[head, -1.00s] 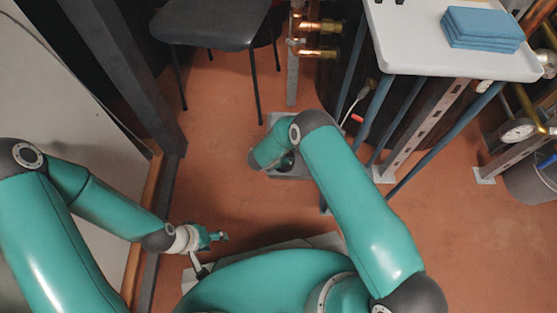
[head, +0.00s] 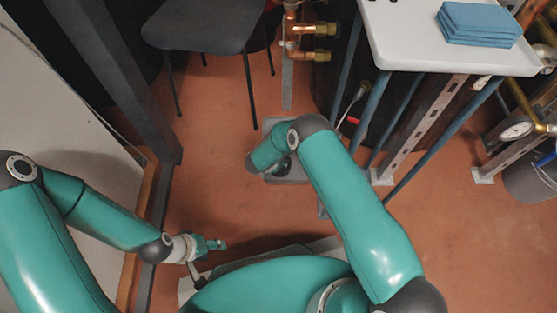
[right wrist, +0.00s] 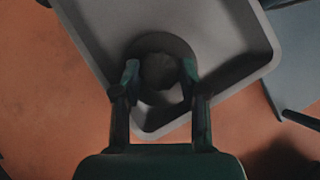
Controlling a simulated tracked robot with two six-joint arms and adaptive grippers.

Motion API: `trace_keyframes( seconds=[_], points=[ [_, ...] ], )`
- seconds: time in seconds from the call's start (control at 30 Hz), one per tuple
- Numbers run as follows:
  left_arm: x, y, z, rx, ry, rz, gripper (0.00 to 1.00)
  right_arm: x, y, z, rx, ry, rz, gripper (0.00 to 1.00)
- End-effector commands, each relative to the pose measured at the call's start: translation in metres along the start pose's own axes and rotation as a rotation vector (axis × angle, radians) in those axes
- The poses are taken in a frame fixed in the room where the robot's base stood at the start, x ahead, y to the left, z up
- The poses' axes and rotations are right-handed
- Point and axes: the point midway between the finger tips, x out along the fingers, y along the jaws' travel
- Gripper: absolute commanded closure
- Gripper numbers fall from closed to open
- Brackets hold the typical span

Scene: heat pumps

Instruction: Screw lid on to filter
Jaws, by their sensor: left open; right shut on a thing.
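A dark round piece (right wrist: 160,48), which looks like the lid, lies over a grey tray-like base in the right wrist view. My right gripper (right wrist: 160,80) is shut on it, one finger on each side. I cannot tell the lid and the filter apart, or whether threads are engaged. In the head view my right arm reaches down to the grey tray (head: 292,178) on the floor, and its forearm hides most of the gripper and the held piece. My left gripper (head: 214,244) is open and empty, low at the left, well apart from the tray.
A dark stool (head: 200,25) stands at the back left, near copper pipe fittings (head: 315,55). A white table (head: 440,60) with blue folded cloths (head: 478,24) stands at the right on blue legs. A dark post (head: 130,90) bounds the left. Open orange floor lies between.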

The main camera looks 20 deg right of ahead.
Motion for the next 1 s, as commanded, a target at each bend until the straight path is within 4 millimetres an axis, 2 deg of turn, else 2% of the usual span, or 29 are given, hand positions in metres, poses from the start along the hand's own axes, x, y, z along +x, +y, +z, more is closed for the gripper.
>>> trace_keyframes(
  seconds=[0.17, 0.8, 1.0],
  points=[
    [-0.004, 0.002, 0.0, 0.0, 0.0, 0.0, 0.44, -0.005, 0.0, 0.004, 0.0, 0.0, 0.001, 0.99],
    [-0.033, 0.012, 0.0, 0.0, 0.0, 0.0, 0.44, -0.047, 0.0, 0.032, 0.001, 0.0, 0.0, 0.99],
    [-0.034, 0.012, 0.0, 0.0, 0.0, 0.0, 0.44, -0.05, -0.001, 0.034, 0.001, 0.0, -0.001, 0.99]
  ],
)
